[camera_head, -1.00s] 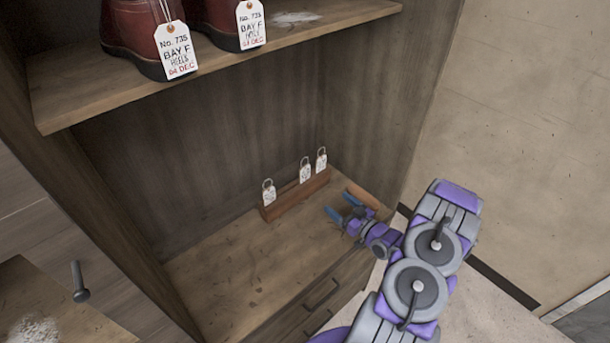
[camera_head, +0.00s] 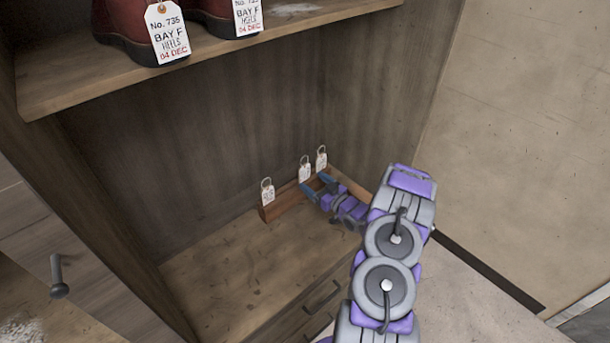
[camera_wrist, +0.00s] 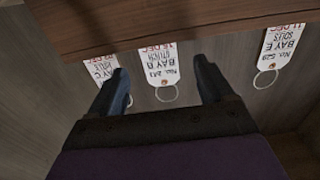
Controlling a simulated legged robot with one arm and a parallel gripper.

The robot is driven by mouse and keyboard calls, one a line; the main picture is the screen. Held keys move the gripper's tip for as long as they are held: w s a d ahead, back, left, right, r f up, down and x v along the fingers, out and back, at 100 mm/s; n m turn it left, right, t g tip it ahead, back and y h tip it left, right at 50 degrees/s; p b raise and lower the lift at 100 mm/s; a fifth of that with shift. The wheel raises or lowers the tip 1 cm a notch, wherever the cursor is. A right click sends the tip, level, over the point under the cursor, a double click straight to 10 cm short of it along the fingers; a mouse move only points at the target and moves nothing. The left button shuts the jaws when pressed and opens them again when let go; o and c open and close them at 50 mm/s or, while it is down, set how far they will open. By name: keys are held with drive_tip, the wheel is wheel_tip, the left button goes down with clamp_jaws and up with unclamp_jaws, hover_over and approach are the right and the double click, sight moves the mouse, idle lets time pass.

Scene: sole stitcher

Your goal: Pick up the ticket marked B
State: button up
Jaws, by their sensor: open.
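Three white tickets with metal rings stand in a reddish wooden rack (camera_head: 288,206). In the wrist view, upside down, the middle ticket (camera_wrist: 157,63) reads BAY and a letter like B or D. The right ticket (camera_wrist: 281,46) reads BAY E. The left ticket (camera_wrist: 101,67) looks like BAY C and is partly behind a finger. In the head view the middle ticket (camera_head: 305,170) is just beyond my gripper (camera_head: 316,183). My gripper (camera_wrist: 161,68) is open and empty, with its blue fingers on either side of the middle ticket in the wrist view. Contact cannot be told.
The rack stands on the lower board (camera_head: 225,270) of a wooden cabinet, near its right wall. A shelf (camera_head: 200,75) with red boots and tags hangs above. The board left of the rack is clear. Drawers with handles (camera_head: 322,298) are below.

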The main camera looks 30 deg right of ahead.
sight(305, 174)
drive_tip(key=shift+w+a+r+b, duration=0.15)
drive_tip(key=shift+w+b, duration=0.15)
drive_tip(key=shift+w, duration=0.7)
drive_tip(key=shift+w+a+r+b, duration=0.1)
drive_tip(key=shift+w+b, duration=0.15)
drive_tip(key=shift+w, duration=0.7)
drive_tip(key=shift+d+f, duration=0.1)
drive_tip(key=shift+c, duration=0.2)
drive_tip(key=c, duration=1.1)
